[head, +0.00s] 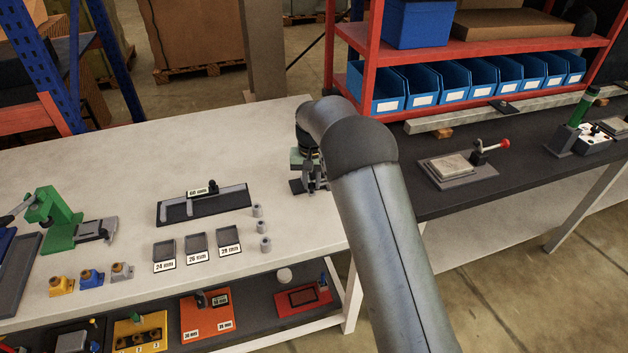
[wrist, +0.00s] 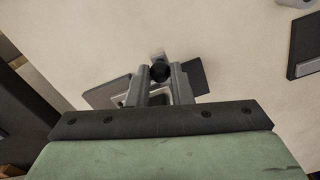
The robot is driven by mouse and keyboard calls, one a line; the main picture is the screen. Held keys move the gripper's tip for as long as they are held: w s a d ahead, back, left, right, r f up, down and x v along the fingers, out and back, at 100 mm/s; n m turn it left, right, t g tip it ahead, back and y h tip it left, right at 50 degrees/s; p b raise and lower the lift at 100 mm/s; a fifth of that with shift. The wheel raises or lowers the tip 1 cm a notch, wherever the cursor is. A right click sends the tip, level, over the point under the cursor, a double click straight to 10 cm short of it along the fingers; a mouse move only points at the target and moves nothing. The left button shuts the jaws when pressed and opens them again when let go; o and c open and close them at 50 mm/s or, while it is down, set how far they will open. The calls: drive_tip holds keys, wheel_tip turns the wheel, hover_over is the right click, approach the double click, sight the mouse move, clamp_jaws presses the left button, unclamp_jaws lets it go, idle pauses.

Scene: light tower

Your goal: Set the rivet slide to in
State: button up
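My gripper (wrist: 160,74) points down at a small fixture on the white bench. In the wrist view a round black knob (wrist: 160,72) sits between its fingertips, with no clear gap on either side; the fingers look closed on it. Below the knob are a grey plate (wrist: 105,94) and a dark plate (wrist: 196,76). In the head view my gripper (head: 314,180) is low over the fixture's dark base (head: 296,186), and my arm hides most of it. I read no label naming the rivet slide, and its position cannot be told.
Left of my gripper lies a dark plate (head: 233,204) with a rail, black knob and "60 mm" label. Nearby are several grey cylinders (head: 263,227) and labelled trays (head: 229,240). A green press (head: 60,218) stands farther left. A red rack (head: 372,60) rises behind my arm.

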drive_tip(key=o, duration=0.3)
drive_tip(key=shift+o, duration=0.2)
wheel_tip(320, 180, up, 18)
drive_tip(key=shift+f+b, duration=0.25)
drive_tip(key=shift+b, duration=0.15)
